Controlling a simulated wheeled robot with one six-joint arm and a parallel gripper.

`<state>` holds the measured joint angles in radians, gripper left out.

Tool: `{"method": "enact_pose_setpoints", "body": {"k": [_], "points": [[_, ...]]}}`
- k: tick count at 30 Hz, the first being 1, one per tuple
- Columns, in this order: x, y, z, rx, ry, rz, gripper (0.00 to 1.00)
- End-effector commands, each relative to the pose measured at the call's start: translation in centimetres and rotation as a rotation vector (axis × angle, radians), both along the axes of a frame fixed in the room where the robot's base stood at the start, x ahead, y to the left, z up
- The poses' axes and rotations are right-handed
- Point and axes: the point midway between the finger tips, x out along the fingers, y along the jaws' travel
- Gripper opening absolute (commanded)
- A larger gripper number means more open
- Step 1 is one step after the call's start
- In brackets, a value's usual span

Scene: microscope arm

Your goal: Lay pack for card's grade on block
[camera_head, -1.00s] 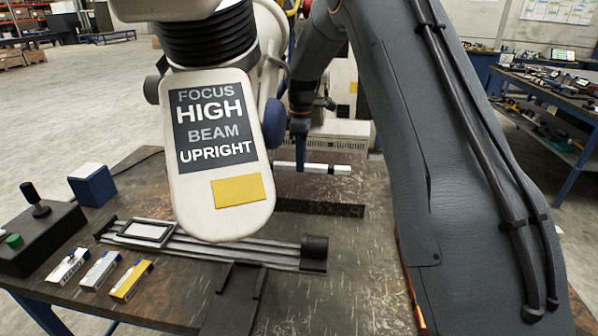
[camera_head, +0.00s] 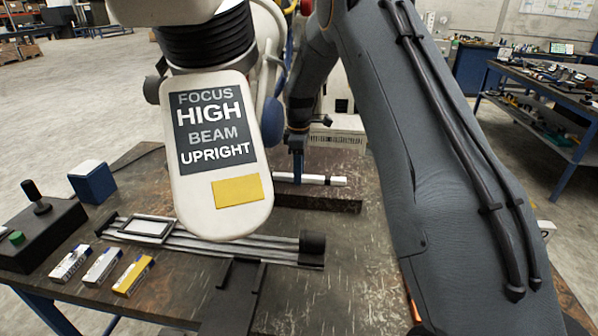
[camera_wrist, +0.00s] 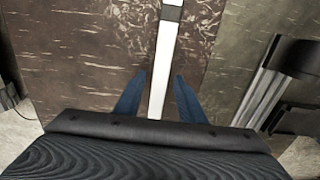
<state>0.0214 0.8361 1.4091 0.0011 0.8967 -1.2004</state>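A cream panel (camera_head: 214,160) reads "FOCUS HIGH BEAM UPRIGHT" and carries a yellow card (camera_head: 237,190).
A joystick box (camera_head: 38,232) and a blue cube (camera_head: 92,182) stand at left. The cream panel hangs over the table's middle. A cluttered bench (camera_head: 545,100) stands at right.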

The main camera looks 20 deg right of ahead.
Motion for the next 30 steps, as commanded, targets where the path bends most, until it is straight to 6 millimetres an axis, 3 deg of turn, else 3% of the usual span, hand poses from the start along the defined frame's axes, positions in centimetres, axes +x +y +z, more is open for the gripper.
{"method": "enact_pose_setpoints", "body": {"k": [11,22,30], "points": [[0.1,0.0,0.6,0.0,-0.002,0.0,0.37],[0.1,0.0,6.0,-0.001,-0.004,0.0,0.37],[-1.1,0.1,7.9,0.0,-0.002,-0.041,0.37]]}}
